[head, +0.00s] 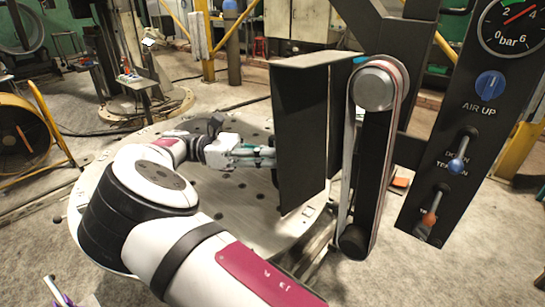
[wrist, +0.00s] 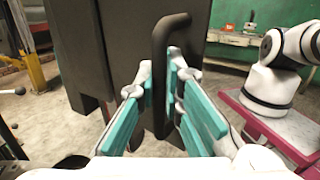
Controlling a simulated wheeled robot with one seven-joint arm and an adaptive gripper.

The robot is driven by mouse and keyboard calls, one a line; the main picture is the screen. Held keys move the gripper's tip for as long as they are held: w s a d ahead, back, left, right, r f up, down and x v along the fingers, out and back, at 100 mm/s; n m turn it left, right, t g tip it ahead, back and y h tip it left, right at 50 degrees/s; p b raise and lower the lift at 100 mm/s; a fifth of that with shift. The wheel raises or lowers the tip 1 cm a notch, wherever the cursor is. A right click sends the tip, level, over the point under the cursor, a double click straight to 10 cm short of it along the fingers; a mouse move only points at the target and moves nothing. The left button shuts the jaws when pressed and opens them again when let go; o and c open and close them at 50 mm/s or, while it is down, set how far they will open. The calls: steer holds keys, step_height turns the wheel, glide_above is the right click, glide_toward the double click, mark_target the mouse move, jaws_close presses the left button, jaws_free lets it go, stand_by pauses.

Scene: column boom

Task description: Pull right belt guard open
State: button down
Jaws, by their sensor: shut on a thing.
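The belt guard (head: 302,135) is a dark upright panel with a top flange, standing out to the left of the belt unit (head: 374,150) in the head view. In the wrist view the guard (wrist: 115,45) fills the upper middle, with a dark vertical bar handle (wrist: 162,75) on it. My gripper (wrist: 160,100) has its teal-padded fingers on both sides of the handle, shut on it. In the head view my gripper (head: 262,156) reaches the guard's left face; the handle is mostly hidden there.
A control panel (head: 470,130) with a gauge, a blue knob and two levers stands to the right. A round perforated table (head: 225,205) lies below my arm. A yellow-framed fan (head: 28,135) stands far left. Open concrete floor (head: 440,265) shows at lower right.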

stand_by(0.3)
steer(key=c, duration=1.7)
jaws_free()
steer(key=shift+d, duration=0.1)
